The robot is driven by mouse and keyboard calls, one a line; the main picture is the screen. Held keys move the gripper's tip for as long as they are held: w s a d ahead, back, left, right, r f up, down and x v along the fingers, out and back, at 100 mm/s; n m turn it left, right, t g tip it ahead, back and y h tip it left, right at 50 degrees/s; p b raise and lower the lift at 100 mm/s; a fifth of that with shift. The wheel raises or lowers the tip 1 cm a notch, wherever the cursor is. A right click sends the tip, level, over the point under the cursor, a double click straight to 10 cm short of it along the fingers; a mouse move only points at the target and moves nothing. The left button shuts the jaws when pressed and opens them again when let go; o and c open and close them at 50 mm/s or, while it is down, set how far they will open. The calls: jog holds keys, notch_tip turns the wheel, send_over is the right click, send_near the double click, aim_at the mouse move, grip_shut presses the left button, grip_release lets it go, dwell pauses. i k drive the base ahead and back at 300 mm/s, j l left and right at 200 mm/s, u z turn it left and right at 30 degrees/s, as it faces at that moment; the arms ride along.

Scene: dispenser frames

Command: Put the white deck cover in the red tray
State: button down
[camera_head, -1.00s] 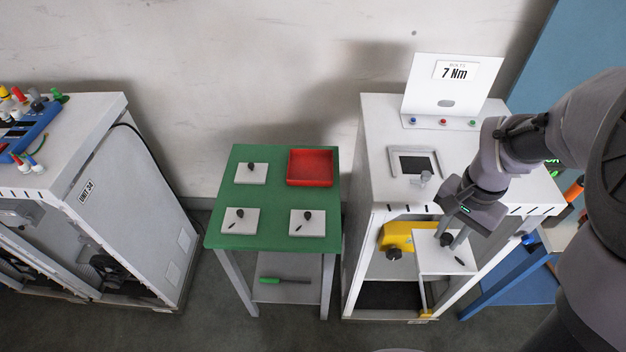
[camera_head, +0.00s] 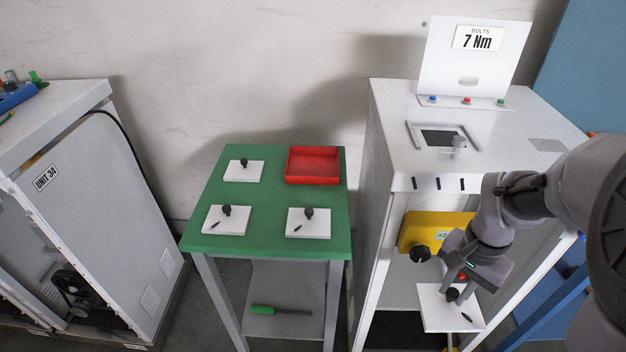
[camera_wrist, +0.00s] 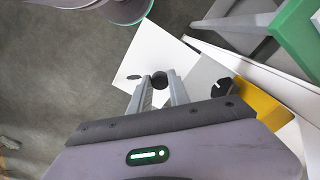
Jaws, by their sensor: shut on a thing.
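My gripper (camera_head: 456,288) is shut on the black knob of a white deck cover (camera_head: 438,316), a square plate with a small dark mark. The cover hangs in front of the open front of the right-hand cabinet. In the wrist view, my gripper's fingers (camera_wrist: 161,82) pinch the knob, and the white cover (camera_wrist: 146,56) lies beyond them, partly hidden by the fingers. The red tray (camera_head: 312,166) stands empty at the back right of the green table (camera_head: 270,205), left of the cabinet and apart from my gripper.
Several similar white plates with black knobs lie on the green table, including one (camera_head: 308,228) in front of the tray. The white cabinet (camera_head: 395,125) holds a yellow part (camera_head: 425,228) with a black knob. A green-handled tool (camera_head: 280,310) lies on the table's lower shelf.

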aim_at(313, 167)
jog(key=j+u, duration=0.1)
jog(key=u, duration=0.3)
jog(key=i+u, duration=0.1)
jog(key=u, duration=0.3)
jog(key=i+j+u, duration=0.1)
jog(key=u, duration=0.65)
jog(key=i+j+u, duration=0.15)
jog(key=i, duration=0.2)
jog(key=i+l+z, duration=0.1)
jog(key=z, duration=0.35)
jog(key=i+z, duration=0.1)
jog(key=z, duration=0.35)
jog(key=i+z, duration=0.1)
jog(key=z, duration=0.4)
jog(key=i+l+u, duration=0.15)
jog(key=i, duration=0.25)
